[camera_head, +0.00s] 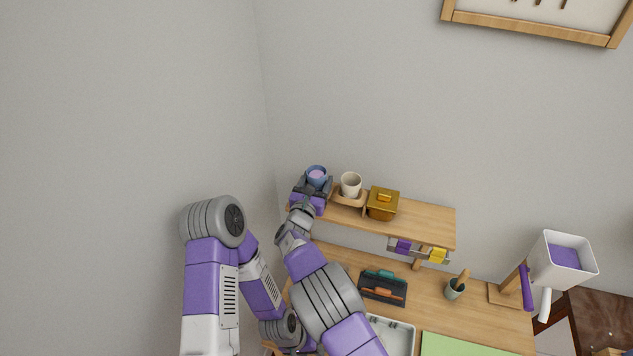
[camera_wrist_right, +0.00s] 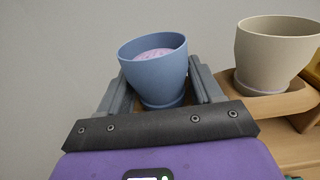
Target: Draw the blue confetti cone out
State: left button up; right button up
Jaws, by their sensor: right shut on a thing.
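The blue confetti cone (camera_head: 317,172) is a blue cup-shaped vessel with pale pink-lilac contents, at the left end of the wooden shelf. In the right wrist view the blue cone (camera_wrist_right: 155,75) leans a little to the left. My right gripper (camera_head: 314,185) is shut on it, with one grey finger on each side in the right wrist view (camera_wrist_right: 160,92). The jaws and wrist hide its lower part, so I cannot tell whether its base touches the holder. My left arm shows at the left, but its gripper is not in view.
A beige cup (camera_head: 351,184) stands in a wooden holder (camera_head: 349,199) close to the right of the blue cone. Wall lies behind and left; the space above is clear.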

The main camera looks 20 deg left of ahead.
jog(key=shift+r, duration=0.6)
jog(key=shift+r, duration=0.15)
jog(key=shift+r+p, duration=1.35)
jog(key=shift+r, duration=2)
jog(key=shift+f, duration=0.1)
